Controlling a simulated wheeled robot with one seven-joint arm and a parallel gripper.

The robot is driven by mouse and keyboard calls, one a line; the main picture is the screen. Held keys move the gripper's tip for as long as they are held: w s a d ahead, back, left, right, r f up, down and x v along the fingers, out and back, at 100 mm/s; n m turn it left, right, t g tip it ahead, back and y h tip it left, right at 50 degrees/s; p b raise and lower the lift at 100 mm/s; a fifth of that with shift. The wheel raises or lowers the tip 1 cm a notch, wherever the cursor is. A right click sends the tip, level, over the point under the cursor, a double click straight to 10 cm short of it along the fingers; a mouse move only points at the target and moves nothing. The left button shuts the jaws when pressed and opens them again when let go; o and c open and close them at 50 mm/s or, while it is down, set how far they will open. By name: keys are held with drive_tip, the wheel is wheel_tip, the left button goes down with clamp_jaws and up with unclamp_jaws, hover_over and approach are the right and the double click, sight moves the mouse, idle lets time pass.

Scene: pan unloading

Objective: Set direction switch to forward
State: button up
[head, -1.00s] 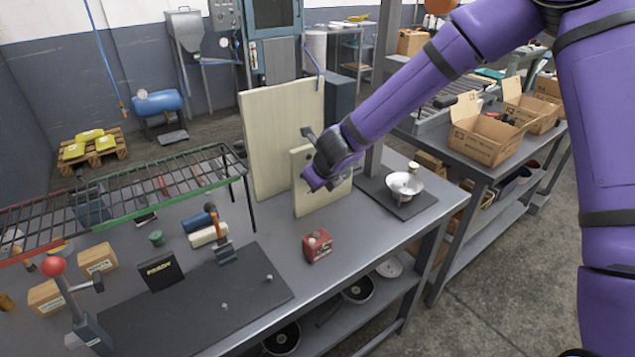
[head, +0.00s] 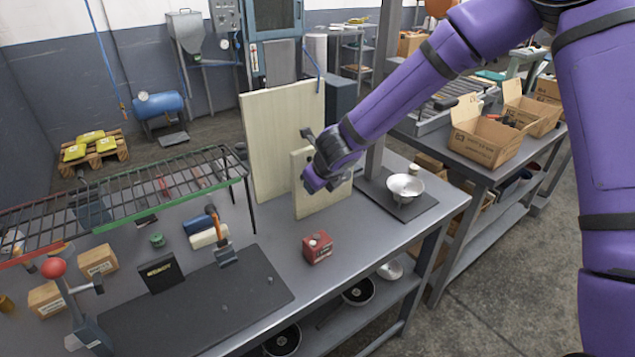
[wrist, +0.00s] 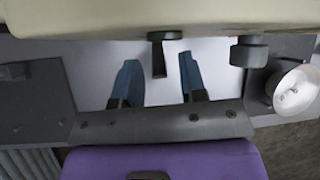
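A smaller cream panel (head: 318,205) stands upright on the grey workbench, in front of a taller cream panel (head: 265,150). My gripper is at the smaller panel in the head view, where my wrist hides its fingers. In the wrist view my gripper (wrist: 158,80) is open, with two blue fingers apart. A dark switch lever (wrist: 158,58) sticks out from the cream panel edge and lies between the fingers, with gaps on both sides. I cannot tell which direction it is set to. A second dark knob (wrist: 249,53) sits to its right.
A red box (head: 318,247) stands near the bench's front edge. A metal bowl (head: 405,186) sits on a dark plate at right. A wire rack (head: 130,200) and a black mat (head: 190,310) are at left. Open cardboard boxes (head: 485,140) stand on the far right bench.

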drive_tip(key=v, duration=1)
drive_tip(key=shift+s+r, duration=0.15)
drive_tip(key=shift+r, duration=0.2)
